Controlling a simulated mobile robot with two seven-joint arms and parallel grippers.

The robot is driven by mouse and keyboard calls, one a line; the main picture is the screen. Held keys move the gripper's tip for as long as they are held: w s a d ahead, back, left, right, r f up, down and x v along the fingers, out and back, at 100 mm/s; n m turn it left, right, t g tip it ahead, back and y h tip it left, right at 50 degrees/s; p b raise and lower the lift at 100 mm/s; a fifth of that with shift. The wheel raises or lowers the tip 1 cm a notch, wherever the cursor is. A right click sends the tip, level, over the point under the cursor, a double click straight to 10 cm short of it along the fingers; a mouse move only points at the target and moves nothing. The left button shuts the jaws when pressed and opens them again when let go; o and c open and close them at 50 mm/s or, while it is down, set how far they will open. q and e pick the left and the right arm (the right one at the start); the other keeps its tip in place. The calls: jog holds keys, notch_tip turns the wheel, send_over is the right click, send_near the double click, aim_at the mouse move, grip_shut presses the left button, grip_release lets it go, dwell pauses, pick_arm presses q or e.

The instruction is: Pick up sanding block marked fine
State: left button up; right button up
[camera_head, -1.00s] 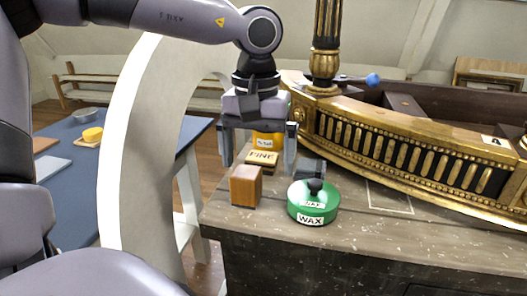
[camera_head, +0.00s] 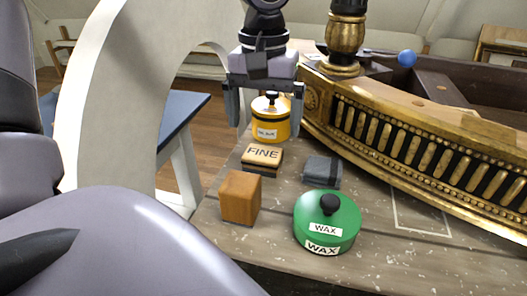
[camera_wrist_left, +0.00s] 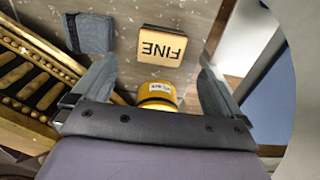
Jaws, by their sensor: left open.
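The sanding block marked FINE (camera_head: 262,158) lies on the wooden bench top, its tan labelled face up, in front of a yellow tin. It also shows in the left wrist view (camera_wrist_left: 163,46), ahead of and between the fingers. My left gripper (camera_head: 266,118) is open and empty, pointing down above and behind the block, around the height of the yellow tin; its fingers also flank the wrist view (camera_wrist_left: 150,90). It does not touch the block. My right gripper is not in view.
The yellow tin (camera_head: 270,122) with a black knob stands behind the block. A grey block (camera_head: 322,171) lies to its right, a brown wooden block (camera_head: 240,197) in front, a green WAX tin (camera_head: 327,224) front right. The gilt console rail (camera_head: 420,130) runs along the right.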

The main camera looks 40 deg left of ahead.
aim_at(263, 153)
pick_arm(q)
notch_tip(263, 153, down, 7)
jog(key=shift+s+r+b, duration=0.15)
jog(key=shift+r+b, duration=0.05)
jog(key=shift+b, duration=0.2)
jog(key=shift+c, duration=0.3)
jog(key=c, duration=1)
jog(key=shift+c, duration=0.2)
jog(key=shift+r, duration=0.1)
